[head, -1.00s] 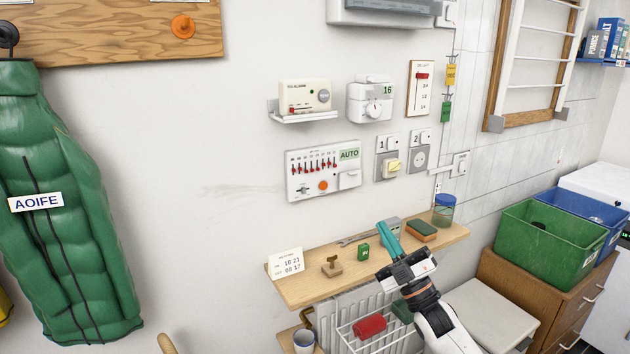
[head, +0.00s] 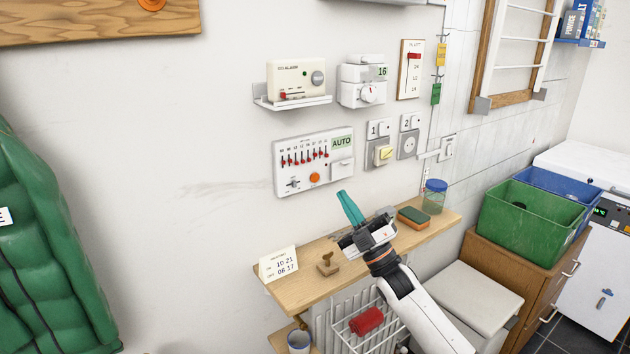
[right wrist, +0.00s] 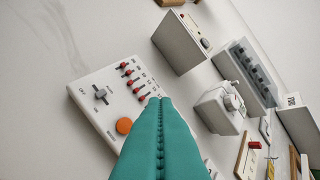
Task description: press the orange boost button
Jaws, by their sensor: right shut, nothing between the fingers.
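The orange boost button (head: 315,177) is a round button low on the white control panel (head: 284,182) on the wall, below a row of red sliders. It also shows in the right wrist view (right wrist: 124,126), just left of my fingers. My right gripper (head: 350,207) is shut and empty, its teal fingers pointing up toward the panel from below and right of the button. In the right wrist view the fingers (right wrist: 160,125) cover the lower right part of the panel. The fingers look apart from the button. My left gripper is not in view.
A wooden shelf (head: 300,288) below holds a card, a wooden stamp, a sponge and a jar (head: 434,196). An alarm box (head: 297,80), a dial thermostat (head: 362,92) and switches (head: 380,153) are above and right of the panel. The wall left of the panel is clear.

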